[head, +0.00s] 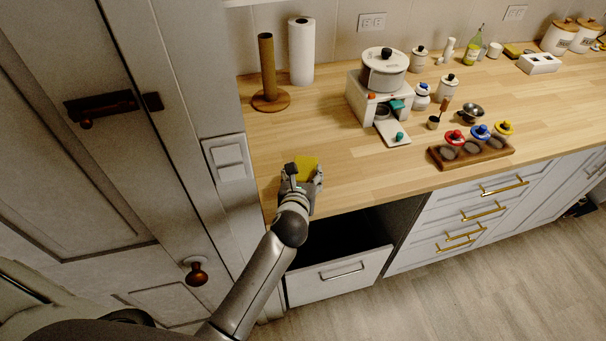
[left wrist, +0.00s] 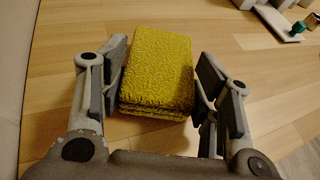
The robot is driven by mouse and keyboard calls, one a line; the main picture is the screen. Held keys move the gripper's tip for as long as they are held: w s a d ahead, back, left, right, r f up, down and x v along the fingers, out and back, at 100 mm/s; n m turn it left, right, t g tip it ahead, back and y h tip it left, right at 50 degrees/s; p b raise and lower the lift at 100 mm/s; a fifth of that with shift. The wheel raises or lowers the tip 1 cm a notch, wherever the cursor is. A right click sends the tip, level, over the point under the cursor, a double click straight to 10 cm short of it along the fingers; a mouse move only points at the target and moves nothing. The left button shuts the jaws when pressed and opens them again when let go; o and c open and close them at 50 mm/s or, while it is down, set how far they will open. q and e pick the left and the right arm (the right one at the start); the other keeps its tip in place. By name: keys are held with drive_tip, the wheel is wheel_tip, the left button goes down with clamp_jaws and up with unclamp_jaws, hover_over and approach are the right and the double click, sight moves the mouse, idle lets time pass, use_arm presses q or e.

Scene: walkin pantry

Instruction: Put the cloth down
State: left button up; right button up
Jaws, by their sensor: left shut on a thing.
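The cloth is a thick yellow, rough-textured folded block. It shows in the head view (head: 308,166) at the near left end of the wooden counter (head: 345,180), and large in the left wrist view (left wrist: 160,62). My left gripper (head: 302,178) is shut on the cloth, with one finger on each side of it in the left wrist view (left wrist: 161,85). The cloth is at or just over the counter top; whether it touches the wood I cannot tell. My right gripper is not in view.
An open drawer (head: 340,280) juts out below the counter's left end. A wooden holder (head: 268,75), a paper roll (head: 301,52) and a white machine with a pot (head: 384,68) stand behind. A rack of colour-lidded jars (head: 470,158) stands right. Counter between gripper and machine is clear.

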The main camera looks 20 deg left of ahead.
use_arm(q)
drive_tip(key=o, duration=0.7)
drive_tip(key=shift+c, duration=0.2)
drive_tip(key=o, duration=0.3)
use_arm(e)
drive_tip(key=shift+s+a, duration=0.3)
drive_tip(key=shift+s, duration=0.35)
use_arm(q)
drive_tip(key=shift+r, duration=0.1)
drive_tip(key=v, duration=1.2)
drive_tip(key=shift+r+b, duration=0.1)
drive_tip(key=shift+b, duration=0.2)
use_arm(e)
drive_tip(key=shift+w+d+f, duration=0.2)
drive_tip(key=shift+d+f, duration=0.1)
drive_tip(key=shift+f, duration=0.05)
use_arm(q)
drive_tip(key=shift+d, duration=0.1)
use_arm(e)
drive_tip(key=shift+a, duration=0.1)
